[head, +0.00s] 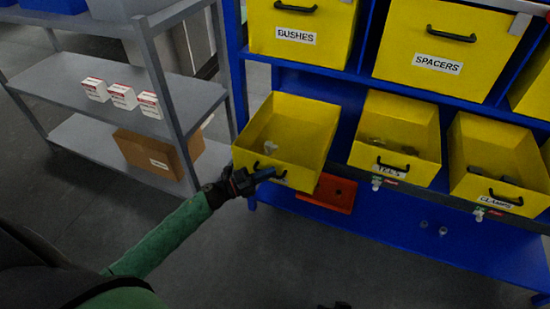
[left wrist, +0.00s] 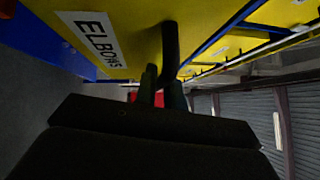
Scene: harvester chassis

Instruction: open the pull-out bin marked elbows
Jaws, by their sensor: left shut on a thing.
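The yellow elbows bin (head: 311,152) is at the left end of the middle row in the head view. Its top is open, with a small pale fitting (head: 270,147) inside. Its front sticks out somewhat past the shelf's front rail. My left gripper (head: 262,175) is shut on the bin's black handle, and it hides most of the label in the head view. In the left wrist view, the ELBOWS label (left wrist: 90,38) reads clearly beside the dark handle (left wrist: 170,50), which is between my fingers. My right gripper is not in view.
Tees (head: 395,126) and clamps (head: 497,158) bins stand to the right; bushes (head: 300,30) and spacers (head: 440,65) bins are above. A red tray (head: 337,197) is below. A grey rack (head: 150,90) with boxes stands left. Floor in front is clear.

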